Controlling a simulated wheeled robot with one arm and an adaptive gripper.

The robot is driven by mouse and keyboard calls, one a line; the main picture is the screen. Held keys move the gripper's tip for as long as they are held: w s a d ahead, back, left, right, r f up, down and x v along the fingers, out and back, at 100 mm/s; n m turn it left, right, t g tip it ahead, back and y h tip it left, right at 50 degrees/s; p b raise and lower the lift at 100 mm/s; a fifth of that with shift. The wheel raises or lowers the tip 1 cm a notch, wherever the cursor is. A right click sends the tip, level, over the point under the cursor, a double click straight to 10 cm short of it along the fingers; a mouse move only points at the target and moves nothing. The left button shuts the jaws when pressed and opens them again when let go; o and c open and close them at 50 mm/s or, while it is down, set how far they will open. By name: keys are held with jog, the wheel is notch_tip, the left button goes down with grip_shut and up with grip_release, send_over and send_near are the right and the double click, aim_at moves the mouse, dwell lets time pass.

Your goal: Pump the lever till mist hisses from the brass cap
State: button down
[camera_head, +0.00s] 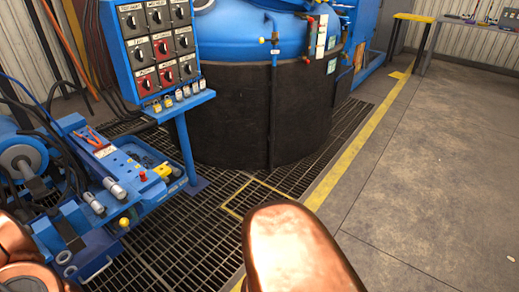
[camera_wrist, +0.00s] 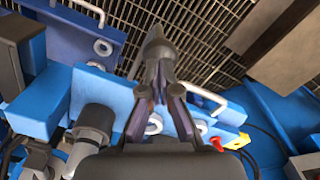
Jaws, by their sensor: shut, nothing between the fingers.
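My gripper (camera_wrist: 156,48) is shut and empty in the wrist view, its fingertips together above a blue machine (camera_wrist: 103,88) with grating beyond. In the head view the gripper does not show. The blue machine (camera_head: 150,206) stands at the left there, with a tray, grey cylinders and fittings. A small brass-coloured knob (camera_head: 124,222) sits at its front edge; I cannot tell whether it is the brass cap. I cannot pick out the lever for certain in either view. No mist shows.
A blue control panel (camera_head: 158,47) on a post, with padlocks on its shelf, stands behind the machine. A large blue and black furnace vessel (camera_head: 235,112) stands at the back. Floor grating (camera_head: 205,232) lies in front, and open concrete floor (camera_head: 430,190) lies to the right.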

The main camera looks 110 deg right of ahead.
notch_tip(320, 180, down, 8)
jog(key=s+a+b, duration=0.1)
jog(key=shift+a+r, duration=0.2)
jog(key=shift+a, duration=0.1)
jog(key=r, duration=0.3)
jog(key=w+d+r+p, duration=0.1)
jog(key=r, duration=0.3)
jog(key=d+r, duration=0.1)
jog(key=r, duration=0.2)
jog(key=shift+w+r+p, duration=0.2)
jog(key=shift+r+p, duration=0.05)
jog(key=shift+p, duration=0.05)
jog(key=shift+d+r, duration=0.1)
jog(key=shift+r, duration=0.1)
jog(key=shift+f, duration=0.1)
